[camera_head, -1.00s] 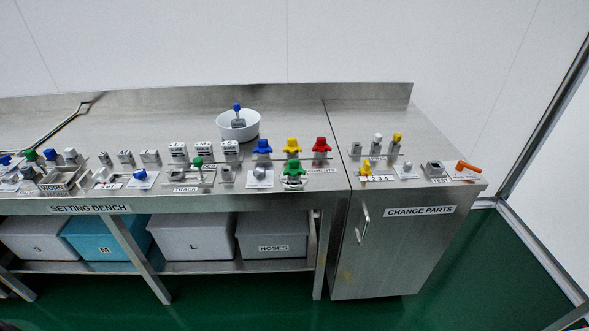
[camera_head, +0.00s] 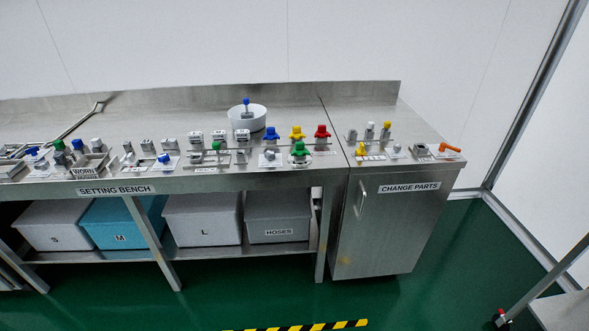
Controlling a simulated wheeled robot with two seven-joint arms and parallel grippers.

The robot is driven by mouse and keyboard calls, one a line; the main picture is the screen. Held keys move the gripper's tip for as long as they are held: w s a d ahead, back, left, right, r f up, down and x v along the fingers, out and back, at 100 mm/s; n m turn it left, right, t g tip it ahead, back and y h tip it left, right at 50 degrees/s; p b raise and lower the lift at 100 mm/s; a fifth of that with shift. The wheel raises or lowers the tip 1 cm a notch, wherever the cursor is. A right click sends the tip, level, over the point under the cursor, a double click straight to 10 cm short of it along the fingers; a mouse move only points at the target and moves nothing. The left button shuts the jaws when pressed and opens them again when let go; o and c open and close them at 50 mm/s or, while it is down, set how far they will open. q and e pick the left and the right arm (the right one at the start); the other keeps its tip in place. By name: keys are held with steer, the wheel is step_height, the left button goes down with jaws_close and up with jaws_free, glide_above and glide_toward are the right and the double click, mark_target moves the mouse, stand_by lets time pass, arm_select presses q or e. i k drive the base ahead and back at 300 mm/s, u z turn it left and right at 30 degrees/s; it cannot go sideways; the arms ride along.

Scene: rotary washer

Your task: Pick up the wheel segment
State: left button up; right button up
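I cannot tell which part is the wheel segment; the parts are small and far off. Blue (camera_head: 271,133), yellow (camera_head: 296,132) and red (camera_head: 322,131) knobbed parts stand in a row on the setting bench (camera_head: 170,184). A green part (camera_head: 299,149) stands in front of them. A white round bowl (camera_head: 247,124) behind them holds a grey part with a blue top (camera_head: 246,103). Several small grey parts stand further left on the bench. Neither of my grippers is in view.
The steel change parts cabinet (camera_head: 385,235) adjoins the bench on the right, with small parts and an orange handle (camera_head: 449,148) on top. Bins, including a blue one (camera_head: 116,224), sit on the lower shelf. Green floor in front is clear around a yellow-black stripe (camera_head: 318,326).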

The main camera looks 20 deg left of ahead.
mark_target(299, 150)
steer(key=k, duration=0.75)
steer(key=z, duration=0.65)
steer(key=i, duration=0.65)
steer(key=z, duration=0.65)
steer(key=i, duration=0.85)
steer(key=u, duration=0.9)
steer(key=i, duration=0.5)
steer(key=u, duration=0.4)
